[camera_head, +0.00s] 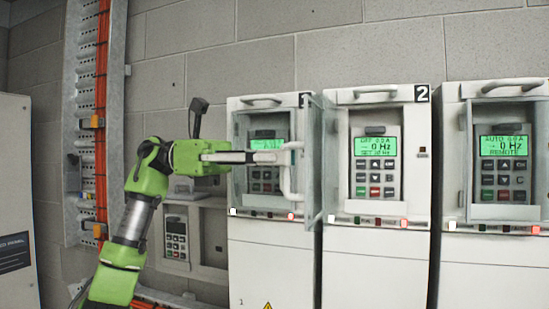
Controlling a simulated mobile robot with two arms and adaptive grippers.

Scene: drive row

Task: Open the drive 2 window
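Drive 2 (376,255) is the middle white cabinet, marked "2". Its keypad and lit green display (376,146) show clearly in the recess. A clear window pane (314,165) stands swung out at the left side of drive 2, seen nearly edge-on, in front of drive 1's right edge. A white bar handle (289,183) sticks out from the pane's left face. My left gripper (286,157) reaches in from the left, across drive 1, with its fingertips at this handle. Whether the fingers close on the bar cannot be told. My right gripper is not in view.
Drive 1 (270,262) stands left of drive 2, its keypad partly hidden by my gripper. Drive 3 (492,265) stands at the right. A small keypad box (208,240) and a cable tray with orange cables (101,110) are on the wall at left.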

